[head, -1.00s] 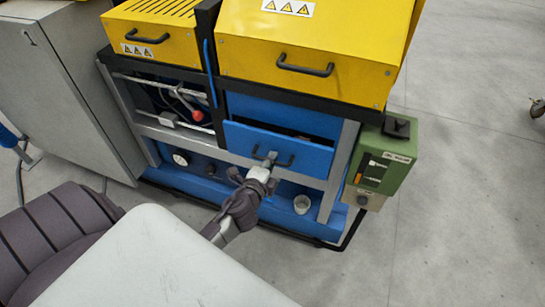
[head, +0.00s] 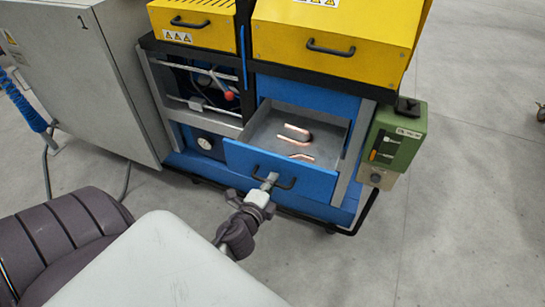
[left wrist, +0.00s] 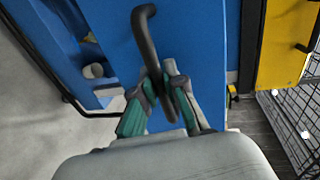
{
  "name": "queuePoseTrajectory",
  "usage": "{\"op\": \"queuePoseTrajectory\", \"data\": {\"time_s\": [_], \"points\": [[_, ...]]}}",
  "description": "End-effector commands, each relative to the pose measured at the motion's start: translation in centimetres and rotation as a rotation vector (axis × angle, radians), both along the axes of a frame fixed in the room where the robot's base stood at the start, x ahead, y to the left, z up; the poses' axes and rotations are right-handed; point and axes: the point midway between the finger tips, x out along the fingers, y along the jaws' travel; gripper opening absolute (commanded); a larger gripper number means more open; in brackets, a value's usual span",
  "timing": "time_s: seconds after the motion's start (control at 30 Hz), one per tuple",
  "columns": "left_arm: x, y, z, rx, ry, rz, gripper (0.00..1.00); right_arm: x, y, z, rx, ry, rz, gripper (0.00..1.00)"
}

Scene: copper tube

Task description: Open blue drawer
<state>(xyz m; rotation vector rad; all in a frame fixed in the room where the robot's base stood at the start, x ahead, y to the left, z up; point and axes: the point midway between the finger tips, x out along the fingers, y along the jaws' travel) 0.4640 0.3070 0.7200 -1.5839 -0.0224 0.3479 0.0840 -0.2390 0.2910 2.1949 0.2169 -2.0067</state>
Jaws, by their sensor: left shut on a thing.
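The blue drawer (head: 310,179) is pulled well out of the machine in the head view. Its grey inside shows several copper tube pieces (head: 296,132). A black bar handle (head: 284,184) is on its front; it also shows in the left wrist view (left wrist: 148,40). My left gripper (head: 268,183) is shut on this handle, near its left part in the head view. In the left wrist view its fingers (left wrist: 164,95) sit on either side of the bar. The blue drawer front (left wrist: 195,45) fills the middle there. My right gripper is not in view.
The machine has yellow covers (head: 335,30) above the drawer. A green control box (head: 398,135) is on its right side. A grey cabinet (head: 85,75) stands at the left. The grey floor (head: 460,190) is clear at the right. A wire mesh cage (left wrist: 290,130) shows in the wrist view.

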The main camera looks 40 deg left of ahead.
Motion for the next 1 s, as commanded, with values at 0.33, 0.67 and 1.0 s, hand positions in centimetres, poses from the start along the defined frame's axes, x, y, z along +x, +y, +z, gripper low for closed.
{"op": "queuePoseTrajectory", "data": {"time_s": [0.33, 0.67, 1.0], "points": [[-0.1, 0.0, 0.0, 0.001, 0.0, 0.0, 0.0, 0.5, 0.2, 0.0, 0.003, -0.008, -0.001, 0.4], [-0.1, 0.0, 0.0, 0.0, 0.0, 0.0, 0.37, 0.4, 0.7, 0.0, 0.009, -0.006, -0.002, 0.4], [-1.3, -0.4, 0.2, -0.002, 0.001, 0.0, 0.37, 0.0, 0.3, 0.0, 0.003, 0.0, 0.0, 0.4]]}}
